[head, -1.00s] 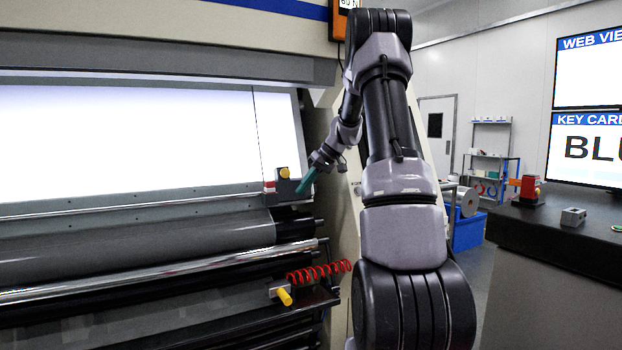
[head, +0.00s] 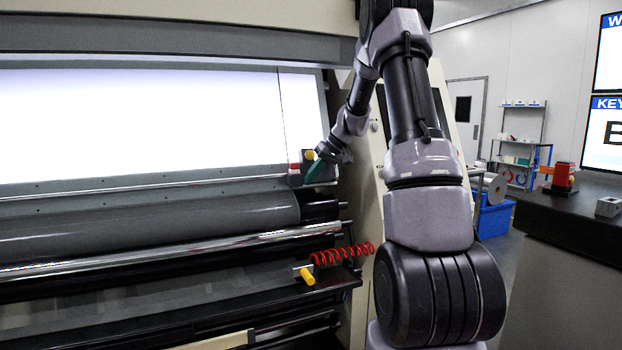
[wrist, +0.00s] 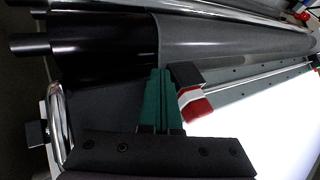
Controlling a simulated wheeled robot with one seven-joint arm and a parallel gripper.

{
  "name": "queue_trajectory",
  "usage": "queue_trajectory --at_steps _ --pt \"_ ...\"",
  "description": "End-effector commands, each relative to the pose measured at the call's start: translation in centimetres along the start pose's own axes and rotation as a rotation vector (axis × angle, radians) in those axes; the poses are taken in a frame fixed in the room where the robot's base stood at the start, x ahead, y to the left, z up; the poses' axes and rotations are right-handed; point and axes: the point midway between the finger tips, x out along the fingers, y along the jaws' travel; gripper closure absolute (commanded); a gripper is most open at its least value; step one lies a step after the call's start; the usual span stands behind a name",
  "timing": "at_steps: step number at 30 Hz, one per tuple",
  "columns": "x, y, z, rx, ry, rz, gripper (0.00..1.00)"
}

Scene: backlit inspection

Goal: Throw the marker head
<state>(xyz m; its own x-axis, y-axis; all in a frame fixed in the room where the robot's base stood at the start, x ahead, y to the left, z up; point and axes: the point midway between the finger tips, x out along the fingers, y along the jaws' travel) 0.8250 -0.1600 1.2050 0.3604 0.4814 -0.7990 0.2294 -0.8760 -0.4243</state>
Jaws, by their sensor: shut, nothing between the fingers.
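A small block with a red-and-white side and a yellow knob, which looks like the marker head (head: 295,169), sits at the right end of the rail below the bright panel. In the wrist view the marker head (wrist: 192,97) shows its red, white and black parts just right of my fingers. My gripper (head: 309,180) has teal fingers, shut and empty, in front of the block's right side and partly hiding it. In the wrist view my gripper (wrist: 158,72) is closed beside the block. I cannot tell whether they touch.
A dark roller (head: 150,225) and a shiny bar lie below the rail. A red coiled cord (head: 342,254) and a yellow handle (head: 306,276) are lower down. A dark counter (head: 570,225) with a red device (head: 563,178) stands at right.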

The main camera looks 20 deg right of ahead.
Motion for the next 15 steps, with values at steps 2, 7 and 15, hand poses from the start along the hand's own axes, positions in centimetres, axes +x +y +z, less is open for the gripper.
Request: queue_trajectory --at_steps 2,7,15 --pt "0.3 -0.7 0.0 -0.002 -0.001 -0.002 1.00" --pt "1.6 -3.0 0.1 -0.005 -0.003 -0.005 1.00" --pt "4.8 -9.2 0.1 -0.007 -0.004 -0.005 1.00"
